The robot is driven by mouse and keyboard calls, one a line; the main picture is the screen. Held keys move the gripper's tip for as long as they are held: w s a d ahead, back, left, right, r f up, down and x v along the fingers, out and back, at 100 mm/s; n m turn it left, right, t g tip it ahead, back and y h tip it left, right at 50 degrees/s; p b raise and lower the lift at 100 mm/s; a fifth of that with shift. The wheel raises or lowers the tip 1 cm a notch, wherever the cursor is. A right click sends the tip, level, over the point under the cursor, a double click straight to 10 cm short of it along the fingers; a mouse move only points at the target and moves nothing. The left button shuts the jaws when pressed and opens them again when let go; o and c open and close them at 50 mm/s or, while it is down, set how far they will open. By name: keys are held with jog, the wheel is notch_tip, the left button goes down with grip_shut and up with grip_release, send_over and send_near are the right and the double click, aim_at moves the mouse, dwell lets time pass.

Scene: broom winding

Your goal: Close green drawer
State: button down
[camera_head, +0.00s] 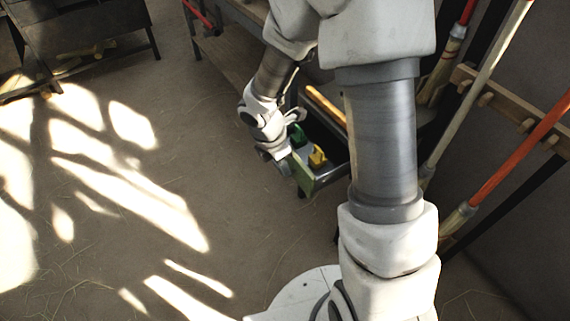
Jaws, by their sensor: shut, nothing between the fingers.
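The green drawer (304,174) stands open, pulled out from beneath the workbench at the centre of the view. Its green front faces left and down, and its dark inside shows. A yellow object (317,157) and a green object (297,134) are in or at the drawer. My gripper (283,166) is at the drawer's front, its fingers shut. It looks close to the front's outer face, but I cannot tell whether it touches. My arm hides part of the drawer and bench.
Several brooms, one with an orange handle (522,150), hang on a wooden rack (505,105) at the right. A dark metal stand (85,30) is at the upper left. The sunlit floor (150,215) at left is open, with scattered straw.

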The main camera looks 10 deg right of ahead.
aim_at(302, 171)
jog(key=shift+w+d+f+b, duration=0.3)
jog(key=shift+d+f+b, duration=0.2)
jog(key=shift+d+f, duration=0.45)
jog(key=shift+w+d+f+b, duration=0.25)
jog(key=shift+d+f+b, duration=0.3)
jog(key=shift+d+f, duration=0.4)
jog(key=shift+w+d+f+b, duration=0.3)
jog(key=shift+d+f+b, duration=0.2)
jog(key=shift+d+f, duration=0.45)
jog(key=shift+a+f, duration=0.15)
jog(key=shift+a, duration=0.05)
jog(key=shift+d, duration=0.1)
jog(key=w+d+p, duration=0.4)
jog(key=d+p, duration=0.2)
jog(key=d, duration=0.6)
jog(key=shift+p, duration=0.35)
jog(key=shift+a, duration=0.15)
